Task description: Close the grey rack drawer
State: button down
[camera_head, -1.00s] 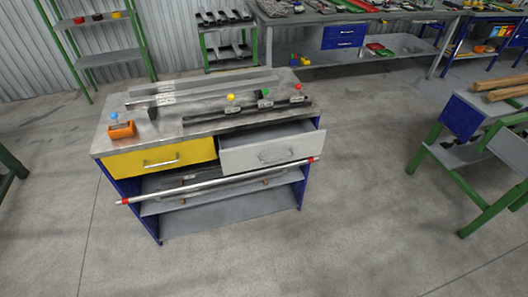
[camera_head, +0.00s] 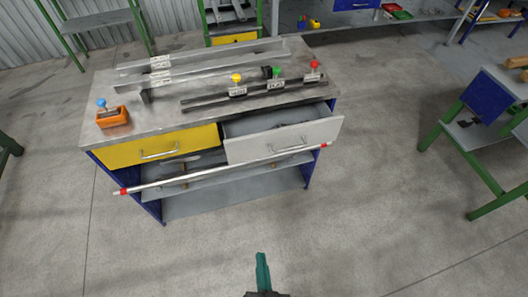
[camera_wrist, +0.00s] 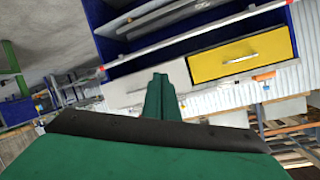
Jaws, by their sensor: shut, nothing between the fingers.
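The grey rack drawer (camera_head: 284,141) is on the right side of the bench rack. It is pulled out part way, and the dark inside shows behind its front. Its handle (camera_head: 288,145) is a thin metal bar on the front face. My gripper (camera_head: 262,257) is low in the head view, in front of the rack and apart from the drawer. Its green fingers are together and hold nothing. In the wrist view the picture is turned over, and the fingers (camera_wrist: 160,78) overlap the view of the grey drawer front (camera_wrist: 125,88).
A yellow drawer (camera_head: 158,148) beside it is shut. A metal bar with red ends (camera_head: 225,171) runs across the rack's front below the drawers. The worktop (camera_head: 150,115) carries an orange block, rails and coloured knobs. Open floor lies in front; a green-legged table (camera_head: 455,140) stands right.

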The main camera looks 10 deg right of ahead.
jog(key=w+d+f+m, duration=0.3)
jog(key=w+f, duration=0.1)
jog(key=w, duration=0.1)
jog(key=m+t+y, duration=0.2)
jog(key=m+t, duration=0.2)
jog(key=m, duration=0.4)
send_near(262, 148)
jog(key=w, duration=0.7)
jog(key=shift+w, duration=0.2)
